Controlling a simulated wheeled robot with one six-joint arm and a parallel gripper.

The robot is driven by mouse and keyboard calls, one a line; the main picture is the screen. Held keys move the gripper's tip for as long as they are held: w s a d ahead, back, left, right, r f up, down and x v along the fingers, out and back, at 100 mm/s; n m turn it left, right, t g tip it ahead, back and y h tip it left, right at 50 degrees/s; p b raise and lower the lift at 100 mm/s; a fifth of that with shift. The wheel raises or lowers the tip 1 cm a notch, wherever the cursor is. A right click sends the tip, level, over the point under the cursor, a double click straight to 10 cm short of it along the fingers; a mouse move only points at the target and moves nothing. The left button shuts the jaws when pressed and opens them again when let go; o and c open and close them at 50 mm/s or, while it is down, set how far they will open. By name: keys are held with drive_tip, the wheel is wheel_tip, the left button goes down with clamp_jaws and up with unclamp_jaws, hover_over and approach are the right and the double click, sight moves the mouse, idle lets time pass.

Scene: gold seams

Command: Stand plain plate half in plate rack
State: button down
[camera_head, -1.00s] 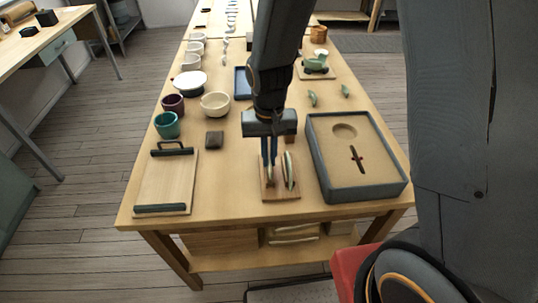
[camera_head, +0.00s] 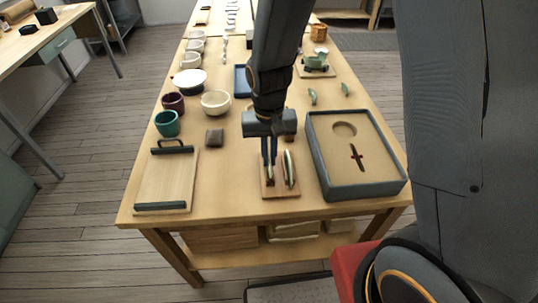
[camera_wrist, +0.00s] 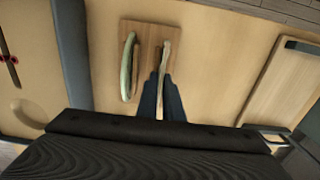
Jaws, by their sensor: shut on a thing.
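The plate rack (camera_head: 283,194) is a small wooden block near the table's front edge, and it also shows in the wrist view (camera_wrist: 145,32). My gripper (camera_head: 269,162) points down over the rack's left side. In the wrist view my gripper (camera_wrist: 160,100) is shut on a thin cream plate half (camera_wrist: 164,68), seen edge-on, which I take as the plain plate half. It is upright at the rack; whether its lower edge sits in a slot is hidden. A green-edged plate half (camera_head: 289,170) stands upright to its right, apart from my fingers.
A grey-walled tray (camera_head: 316,160) stands close on the right. A wooden board with dark handles (camera_head: 165,182) lies on the left. A dark small block (camera_head: 214,137), a cream bowl (camera_head: 215,103) and a teal cup (camera_head: 167,124) stand behind. Bare table lies between board and rack.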

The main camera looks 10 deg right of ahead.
drive_tip(key=shift+f, duration=0.8)
idle(1.3)
drive_tip(key=c, duration=1.4)
unclamp_jaws()
drive_tip(key=shift+o, duration=0.2)
drive_tip(key=shift+r, duration=0.2)
drive_tip(key=shift+r+p, duration=2.45)
drive_tip(key=shift+r, duration=0.4)
drive_tip(key=shift+d, duration=0.1)
